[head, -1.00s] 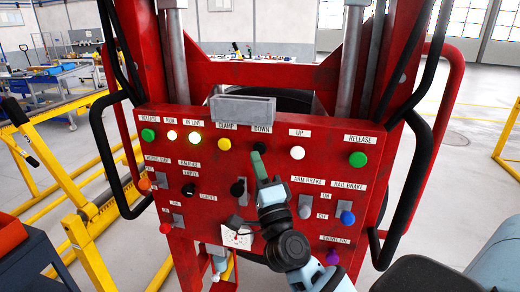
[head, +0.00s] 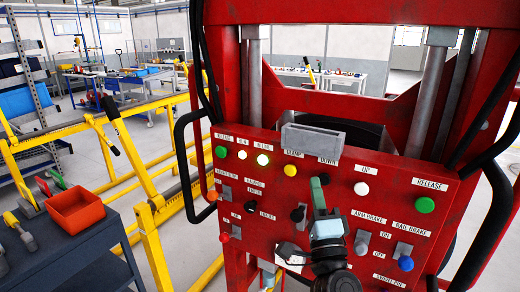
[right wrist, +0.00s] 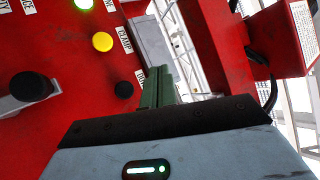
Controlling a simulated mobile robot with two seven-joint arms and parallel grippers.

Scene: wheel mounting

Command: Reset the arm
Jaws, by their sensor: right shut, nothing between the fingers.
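My right gripper (head: 318,190) is in front of the red control panel (head: 268,190), just below the label DOWN. Its green fingers are shut with nothing between them; they also show in the right wrist view (right wrist: 158,88). The black button (right wrist: 124,90) by that label shows beside the fingers in the right wrist view; I cannot tell whether they touch the panel. A yellow button (head: 290,170) marked CLAMP is left of the fingers and a white button (head: 361,188) marked UP is to the right. My left gripper is not in view.
Green RELEASE buttons sit at the panel's left (head: 221,152) and right (head: 424,205). A grey box (head: 312,140) tops the panel. Black handles (head: 190,165) stick out at the sides. A tool cart (head: 75,250) with a red bin (head: 76,210) and yellow rails (head: 150,190) stand left.

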